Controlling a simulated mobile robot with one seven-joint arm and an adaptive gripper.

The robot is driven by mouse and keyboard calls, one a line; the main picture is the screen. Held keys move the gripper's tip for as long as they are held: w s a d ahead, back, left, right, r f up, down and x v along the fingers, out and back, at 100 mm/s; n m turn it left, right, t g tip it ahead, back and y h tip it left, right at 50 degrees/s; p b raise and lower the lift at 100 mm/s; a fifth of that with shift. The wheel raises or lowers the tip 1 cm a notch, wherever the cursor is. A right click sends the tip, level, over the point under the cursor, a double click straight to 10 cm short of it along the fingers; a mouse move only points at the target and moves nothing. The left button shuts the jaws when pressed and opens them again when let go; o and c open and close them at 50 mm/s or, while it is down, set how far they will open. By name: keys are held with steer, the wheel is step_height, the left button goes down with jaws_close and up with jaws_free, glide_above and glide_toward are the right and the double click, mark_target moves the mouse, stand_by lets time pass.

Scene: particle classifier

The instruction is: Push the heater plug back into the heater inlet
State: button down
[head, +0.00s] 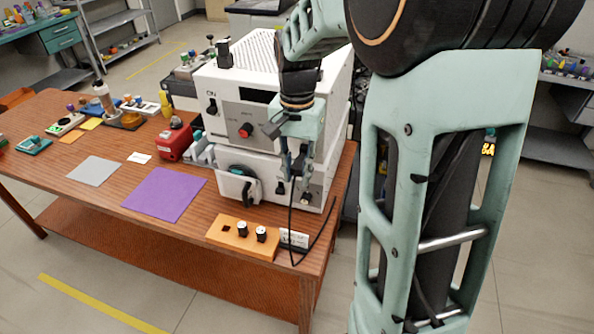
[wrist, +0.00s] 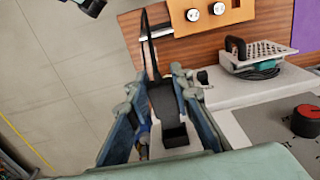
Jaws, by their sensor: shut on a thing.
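My gripper (head: 293,172) is in front of the lower front face of the white classifier machine (head: 223,157), at its right side. In the wrist view my gripper (wrist: 163,92) has its two fingers closed on the sides of the black heater plug (wrist: 163,101). A black cable (head: 291,222) runs from the plug down to the table; it also shows in the wrist view (wrist: 151,48). A dark square part (wrist: 175,136) shows just beyond the plug against white. I cannot tell whether this is the heater inlet, or whether the plug touches the inlet.
An orange block (head: 228,239) with black-and-white knobs and a small white label card (head: 294,239) stand at the table's front right. A purple mat (head: 165,194) and a grey mat (head: 95,171) lie left. A red knob (head: 246,130) juts from the machine's upper front.

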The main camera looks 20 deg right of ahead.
mark_target(301, 160)
steer(key=shift+w+d+p, duration=0.3)
steer(key=shift+w+d, duration=0.15)
steer(key=shift+w, duration=0.2)
steer(key=shift+w+d+p, duration=0.3)
steer(key=shift+w+d, duration=0.15)
steer(key=shift+w, duration=0.15)
steer(key=c, duration=1.6)
jaws_free()
step_height(301, 160, up, 12)
steer(key=shift+r, duration=0.1)
